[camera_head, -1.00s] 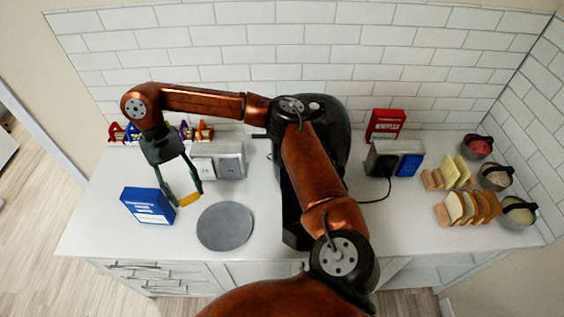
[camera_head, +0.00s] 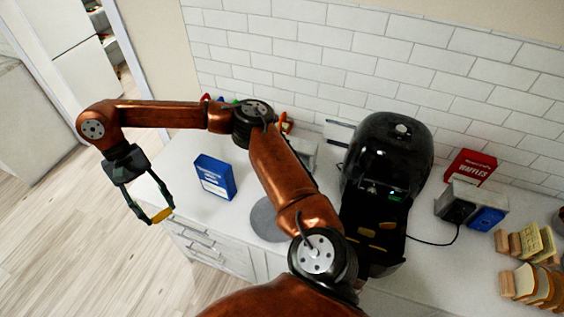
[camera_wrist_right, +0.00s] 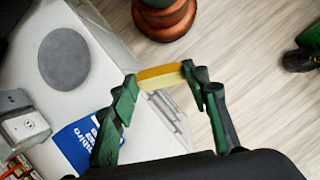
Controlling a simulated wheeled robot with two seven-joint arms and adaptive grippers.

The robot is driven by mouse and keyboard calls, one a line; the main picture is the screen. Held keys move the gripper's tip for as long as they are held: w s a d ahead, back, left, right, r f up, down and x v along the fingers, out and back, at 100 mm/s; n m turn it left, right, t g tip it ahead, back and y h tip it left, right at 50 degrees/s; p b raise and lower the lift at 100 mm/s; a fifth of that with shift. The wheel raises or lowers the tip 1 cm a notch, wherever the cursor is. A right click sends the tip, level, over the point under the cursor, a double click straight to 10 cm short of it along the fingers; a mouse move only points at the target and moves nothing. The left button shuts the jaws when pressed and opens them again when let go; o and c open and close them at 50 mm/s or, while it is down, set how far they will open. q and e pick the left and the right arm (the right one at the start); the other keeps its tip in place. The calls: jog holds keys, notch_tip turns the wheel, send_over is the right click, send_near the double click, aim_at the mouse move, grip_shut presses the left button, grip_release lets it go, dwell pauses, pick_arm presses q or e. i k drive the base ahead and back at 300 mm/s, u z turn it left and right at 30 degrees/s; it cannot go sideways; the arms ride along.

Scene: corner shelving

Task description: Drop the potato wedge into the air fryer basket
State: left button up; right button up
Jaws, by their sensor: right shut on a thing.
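My right gripper (camera_head: 158,216) is shut on the yellow potato wedge (camera_head: 163,214), out past the left end of the counter, above the wood floor. In the right wrist view the wedge (camera_wrist_right: 160,77) lies crosswise between the two green fingertips (camera_wrist_right: 160,80). The black air fryer (camera_head: 388,155) stands on the counter, well to the right of the gripper. Its basket (camera_head: 370,245) is pulled out at the front, with yellow-orange pieces showing in it; my right arm partly covers its left side. My left gripper does not show clearly in either view.
A blue box (camera_head: 214,177) and a round grey plate (camera_head: 266,219), partly behind my arm, are on the counter (camera_head: 165,165). A toaster (camera_head: 457,202), a red waffles box (camera_head: 471,166) and bread slices (camera_head: 530,285) are at right. The floor at left is clear.

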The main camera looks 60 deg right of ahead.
aim_at(367, 228)
jog(key=k, duration=0.65)
jog(key=z, duration=1.65)
